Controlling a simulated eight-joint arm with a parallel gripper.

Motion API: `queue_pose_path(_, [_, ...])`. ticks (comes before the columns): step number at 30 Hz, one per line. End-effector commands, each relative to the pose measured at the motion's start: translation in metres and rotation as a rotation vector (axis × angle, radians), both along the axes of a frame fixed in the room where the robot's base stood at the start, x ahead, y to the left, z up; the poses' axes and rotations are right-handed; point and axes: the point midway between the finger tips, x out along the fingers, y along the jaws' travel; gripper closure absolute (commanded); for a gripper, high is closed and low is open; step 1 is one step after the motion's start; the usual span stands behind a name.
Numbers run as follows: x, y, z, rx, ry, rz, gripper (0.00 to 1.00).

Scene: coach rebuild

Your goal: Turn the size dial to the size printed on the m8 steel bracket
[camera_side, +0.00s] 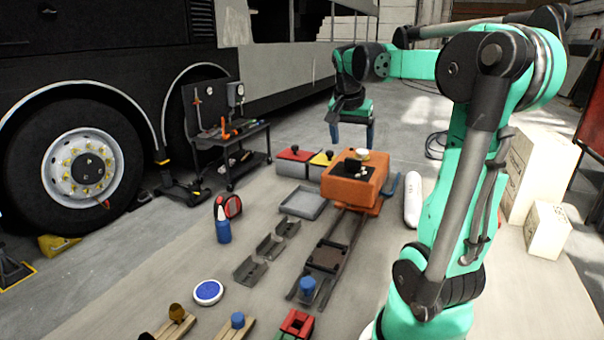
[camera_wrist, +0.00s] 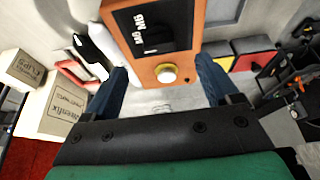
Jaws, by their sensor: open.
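In the wrist view the panel (camera_wrist: 152,25) carries white size marks beginning with M and a dark pointer-like part; I cannot read the setting surely. In the side view my gripper (camera_side: 352,140) hangs above the box's far side. Several grey steel brackets (camera_side: 270,246) lie on the bench; their printing is too small to read.
A grey tray (camera_side: 303,203), a red bin (camera_side: 298,155) and a yellow bin (camera_side: 322,158) stand near the box. A blue bottle (camera_side: 222,222) stands left of the brackets. A dark rail (camera_side: 340,240) runs forward from the box. Cardboard boxes (camera_side: 540,170) are at right.

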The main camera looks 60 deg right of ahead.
Motion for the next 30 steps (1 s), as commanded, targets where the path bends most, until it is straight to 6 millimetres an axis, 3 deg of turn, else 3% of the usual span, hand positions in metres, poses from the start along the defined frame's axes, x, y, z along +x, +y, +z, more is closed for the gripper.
queue_pose_path(12, [0.000,-0.019,-0.043,0.000,-0.001,-0.005,0.18])
queue_pose_path(23, [0.000,-0.021,-0.050,0.000,-0.001,-0.003,0.18])
queue_pose_path(26, [0.000,-0.021,-0.050,0.000,-0.001,-0.003,0.41])
queue_pose_path(30, [0.000,-0.021,-0.050,0.000,-0.001,-0.003,0.81])
